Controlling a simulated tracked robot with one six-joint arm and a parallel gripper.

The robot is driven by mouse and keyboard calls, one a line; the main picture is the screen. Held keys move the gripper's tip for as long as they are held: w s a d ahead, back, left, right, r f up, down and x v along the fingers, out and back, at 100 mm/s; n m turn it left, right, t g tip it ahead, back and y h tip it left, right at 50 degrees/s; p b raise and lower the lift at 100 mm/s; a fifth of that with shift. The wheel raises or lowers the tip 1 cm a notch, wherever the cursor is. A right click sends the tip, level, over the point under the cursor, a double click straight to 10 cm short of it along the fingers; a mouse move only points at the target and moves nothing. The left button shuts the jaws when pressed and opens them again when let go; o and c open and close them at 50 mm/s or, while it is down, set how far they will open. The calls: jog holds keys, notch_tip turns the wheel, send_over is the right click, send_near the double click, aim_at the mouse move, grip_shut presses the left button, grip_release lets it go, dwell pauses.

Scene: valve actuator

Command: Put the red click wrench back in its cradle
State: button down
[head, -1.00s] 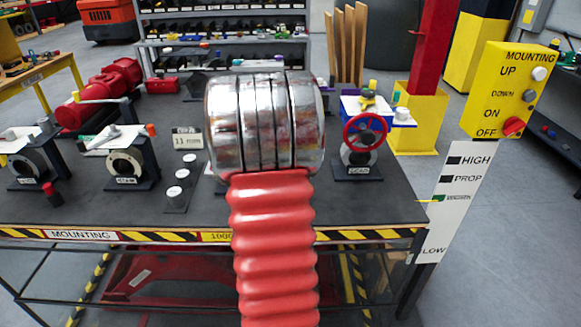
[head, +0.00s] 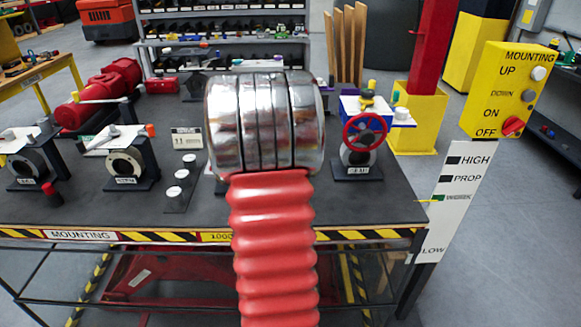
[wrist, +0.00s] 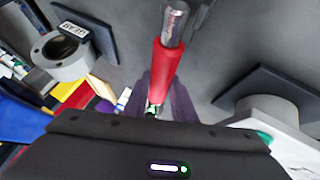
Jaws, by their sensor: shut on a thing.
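The red click wrench (wrist: 168,65) shows in the wrist view, with a red grip and a bare silver end pointing up the picture. My gripper (wrist: 157,98) has its dark purple fingers around the lower part of the red grip. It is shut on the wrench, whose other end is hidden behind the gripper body. In the head view the gripper and wrench are hidden behind my red ribbed arm and its silver joint. I cannot make out the wrench's cradle in either view.
The dark bench (head: 115,210) carries two valve stands at left, a red motor-like unit (head: 100,95) behind, and a gear valve with a red handwheel (head: 365,131) right of my arm. A yellow control box (head: 511,92) stands at far right. The bench front is mostly clear.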

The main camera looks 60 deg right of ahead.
jog(key=shift+f, duration=1.05)
dwell(0.4)
jog(key=c, duration=1.4)
grip_release()
jog(key=shift+f, duration=0.1)
jog(key=v, duration=1.3)
jog(key=shift+a+r, duration=0.3)
jog(key=shift+s, duration=0.1)
